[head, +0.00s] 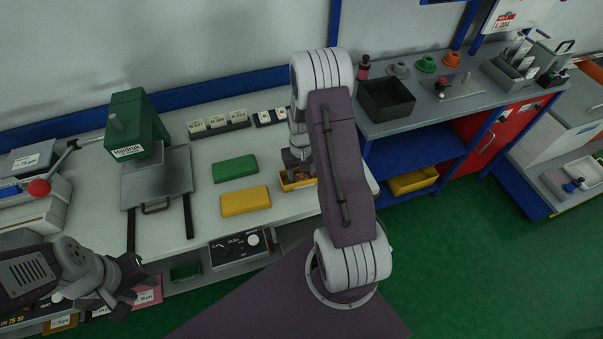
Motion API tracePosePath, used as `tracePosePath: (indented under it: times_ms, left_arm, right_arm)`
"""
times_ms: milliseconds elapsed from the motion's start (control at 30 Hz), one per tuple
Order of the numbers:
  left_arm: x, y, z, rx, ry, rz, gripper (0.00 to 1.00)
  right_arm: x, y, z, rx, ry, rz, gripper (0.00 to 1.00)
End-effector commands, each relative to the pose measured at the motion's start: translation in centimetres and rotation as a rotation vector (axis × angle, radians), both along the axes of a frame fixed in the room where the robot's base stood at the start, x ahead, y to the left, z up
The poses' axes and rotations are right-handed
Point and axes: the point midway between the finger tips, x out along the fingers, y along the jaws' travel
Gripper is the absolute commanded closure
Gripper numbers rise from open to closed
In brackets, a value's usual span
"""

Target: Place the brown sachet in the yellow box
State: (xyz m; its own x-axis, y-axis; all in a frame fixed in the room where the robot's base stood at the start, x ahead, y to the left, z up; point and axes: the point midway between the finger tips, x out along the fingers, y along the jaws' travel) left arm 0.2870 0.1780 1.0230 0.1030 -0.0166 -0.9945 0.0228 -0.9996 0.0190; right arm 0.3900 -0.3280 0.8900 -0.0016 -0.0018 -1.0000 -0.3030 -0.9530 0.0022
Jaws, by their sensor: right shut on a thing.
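A small open yellow box (284,186) stands on the white bench, partly hidden behind my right arm. My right gripper (297,170) points down over it, its fingers at or just inside the rim. A small brown patch (299,177) shows at its fingertips, which looks like the brown sachet held in the shut jaws; most of it is hidden. I cannot tell whether it touches the box floor. My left gripper (134,291) is at the lower left, away from the box, with its fingers spread and nothing seen between them.
A green press (137,128) stands further left. A control panel (240,246) sits at the bench front. A black tray (386,99) is on the right-hand bench.

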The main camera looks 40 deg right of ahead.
Motion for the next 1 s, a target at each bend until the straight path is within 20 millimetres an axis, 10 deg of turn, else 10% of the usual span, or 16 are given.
tracePosePath:
  times_ms: [367,400,467,1000]
  left_arm:
    - [0.0,0.0,-0.4,0.0,0.0,0.0,0.64]
    - [0.0,0.0,-0.2,0.0,0.0,0.0,0.64]
    - [0.0,0.0,-0.2,0.0,0.0,0.0,0.64]
    - [0.0,0.0,-0.2,0.0,0.0,0.0,0.64]
  right_arm:
    - [0.0,0.0,-0.6,-0.001,-0.002,0.0,0.86]
    - [0.0,0.0,-0.4,-0.001,-0.002,0.0,0.35]
    - [0.0,0.0,-0.4,-0.001,-0.002,0.0,0.25]
    - [0.2,-0.1,3.2,-0.003,-0.007,0.0,0.25]
